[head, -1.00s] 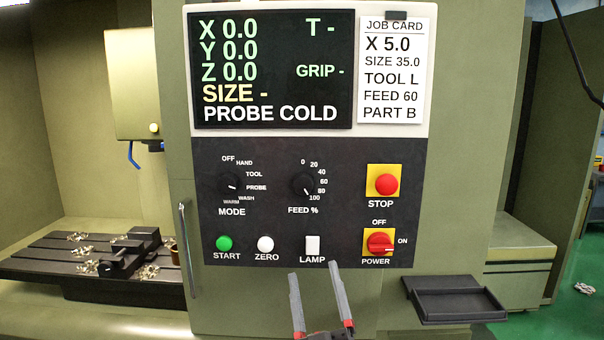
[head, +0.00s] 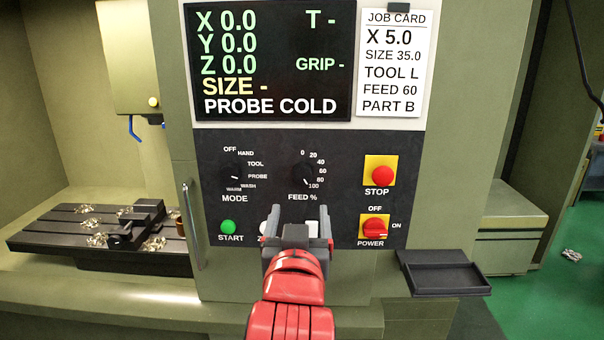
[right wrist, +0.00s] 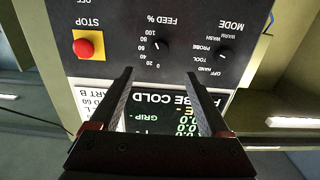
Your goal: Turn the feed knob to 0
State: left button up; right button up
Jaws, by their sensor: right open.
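The feed knob (head: 305,174) is a small black dial under the screen, on the dark control panel (head: 345,152). Its white mark points down, near the 100 end of the scale; the 0 is at its upper left. My right gripper (head: 298,212) is open and empty, in front of the panel, with its fingertips just below the knob in the head view. In the right wrist view, which is upside down, the feed knob (right wrist: 161,45) shows beyond the gap between the open fingers, apart from them. My left gripper is not in view.
The mode knob (head: 235,176) is left of the feed knob. The red stop button (head: 383,175) and power switch (head: 375,228) are on the right. My gripper partly hides the zero and lamp buttons. A black tray (head: 445,279) juts out at lower right. The job card (head: 394,62) reads FEED 60.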

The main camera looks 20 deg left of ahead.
aim_at(303, 178)
jog(key=p+x, duration=0.5)
jog(key=x, duration=0.8)
jog(key=shift+w, duration=0.1)
grip_shut()
